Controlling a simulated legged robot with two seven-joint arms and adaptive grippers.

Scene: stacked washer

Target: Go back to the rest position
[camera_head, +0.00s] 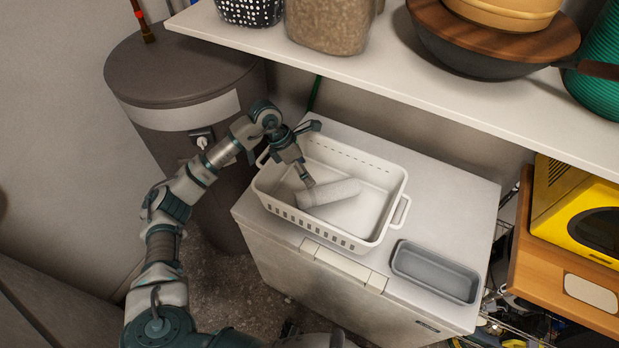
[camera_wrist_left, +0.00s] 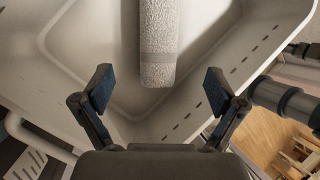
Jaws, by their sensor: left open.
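My left gripper (camera_head: 306,180) is over the left part of a white basket (camera_head: 377,232), near one end of a rolled light-grey towel (camera_head: 330,192) that lies inside the basket. In the left wrist view my left gripper (camera_wrist_left: 158,95) is open, its two dark blue-padded fingers spread wide. The towel (camera_wrist_left: 158,40) shows there between and beyond the fingertips, apart from both. The basket (camera_wrist_left: 85,60) lies around the towel in that view. My right gripper is not in view.
The basket stands on a white chest freezer (camera_head: 440,190) beside a grey tray (camera_head: 435,272). A shelf (camera_head: 400,75) with several pots and baskets overhangs the back. A dark cylindrical tank (camera_head: 180,85) stands at the left, and a yellow microwave (camera_head: 570,205) at the right.

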